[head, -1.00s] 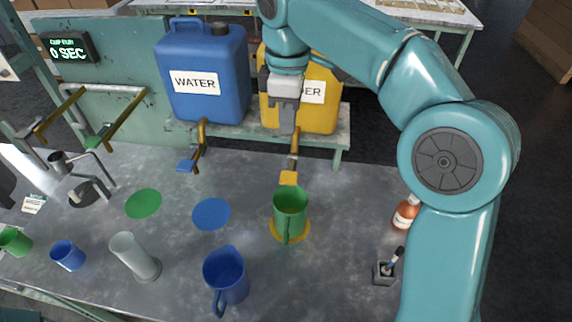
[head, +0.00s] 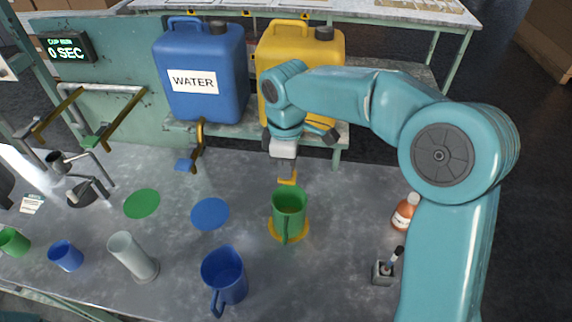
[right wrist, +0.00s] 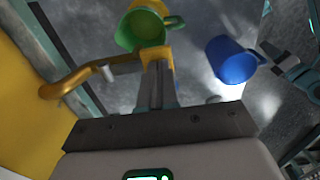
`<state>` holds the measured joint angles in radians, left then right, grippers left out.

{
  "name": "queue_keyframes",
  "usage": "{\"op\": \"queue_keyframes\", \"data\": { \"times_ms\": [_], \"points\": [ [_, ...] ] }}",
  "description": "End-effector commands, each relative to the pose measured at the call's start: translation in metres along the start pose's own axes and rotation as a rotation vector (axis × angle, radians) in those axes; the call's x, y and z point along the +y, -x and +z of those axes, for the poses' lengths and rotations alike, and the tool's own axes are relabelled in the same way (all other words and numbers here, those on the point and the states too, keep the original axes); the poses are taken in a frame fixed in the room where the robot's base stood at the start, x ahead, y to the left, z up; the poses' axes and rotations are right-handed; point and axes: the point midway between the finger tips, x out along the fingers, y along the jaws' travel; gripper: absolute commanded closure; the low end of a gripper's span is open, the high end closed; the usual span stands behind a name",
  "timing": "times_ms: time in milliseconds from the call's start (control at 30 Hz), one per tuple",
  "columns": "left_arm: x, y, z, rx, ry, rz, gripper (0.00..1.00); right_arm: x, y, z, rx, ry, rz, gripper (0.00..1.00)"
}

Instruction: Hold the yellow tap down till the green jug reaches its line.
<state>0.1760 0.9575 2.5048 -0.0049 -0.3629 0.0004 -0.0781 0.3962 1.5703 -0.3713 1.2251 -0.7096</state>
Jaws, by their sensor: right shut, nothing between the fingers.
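The green jug (head: 289,211) stands upright on a yellow disc (head: 276,235) below the yellow tap (head: 288,179). My right gripper (head: 286,172) is shut and empty, pointing down, its tips at the tap's yellow pad. In the right wrist view the fingertips (right wrist: 156,70) meet or overlap the yellow pad (right wrist: 154,54); I cannot tell whether they press it. The tap's brass pipe (right wrist: 75,77) runs beside it. The jug's mouth (right wrist: 148,28) shows a lighter green inside; its line and level cannot be made out.
The yellow container (head: 330,60) and blue WATER container (head: 205,72) stand behind on a shelf. A blue jug (head: 225,275), glass cylinder (head: 130,255) and brown bottle (head: 404,215) stand on the bench. A display (head: 66,47) reads 0 SEC. Blue and green discs lie bare.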

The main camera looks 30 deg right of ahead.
Motion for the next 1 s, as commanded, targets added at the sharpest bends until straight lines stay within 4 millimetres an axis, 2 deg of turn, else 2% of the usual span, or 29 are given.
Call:
{"op": "queue_keyframes", "data": {
  "times_ms": [267, 500, 567, 633, 1000],
  "points": [
    [-0.001, -0.004, 0.0, 0.0, 0.0, 0.0, 0.57, 0.0, -0.002, 0.0, -0.001, 0.001, 0.007, 1.0],
    [-0.014, -0.039, -0.001, 0.0, 0.0, 0.0, 0.57, -0.007, -0.021, 0.0, -0.001, 0.004, 0.121, 1.0],
    [-0.015, -0.041, -0.001, 0.0, 0.0, 0.0, 0.57, -0.009, -0.029, 0.0, -0.003, 0.003, 0.117, 1.0],
    [-0.013, -0.036, -0.001, 0.0, 0.0, 0.0, 0.57, -0.008, -0.024, 0.0, -0.001, 0.002, 0.118, 1.0],
    [-0.013, -0.035, -0.001, 0.0, 0.0, 0.0, 0.57, -0.008, -0.024, 0.0, -0.002, 0.001, 0.116, 1.0]
  ]
}}
